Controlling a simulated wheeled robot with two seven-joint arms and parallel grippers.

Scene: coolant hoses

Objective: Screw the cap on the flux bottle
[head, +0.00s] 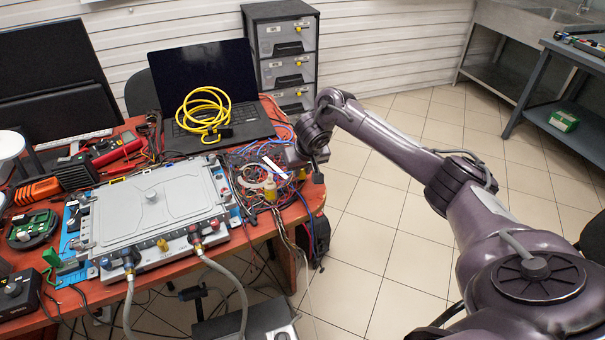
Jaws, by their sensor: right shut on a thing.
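A small pale-yellow bottle (270,190), which looks like the flux bottle, stands near the right edge of the red table among tangled wires. My right gripper (291,160) is just above and to the right of it, low over the wires at the table's corner. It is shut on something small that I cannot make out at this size. I cannot tell the cap apart from the clutter, nor whether the gripper touches the bottle. My left gripper is not in view.
A grey battery-like unit with hoses (120,215) fills the table's middle. A laptop (250,120) with a coiled yellow cable (205,110) stands behind. Loose wires crowd the right corner of the red table (250,232).

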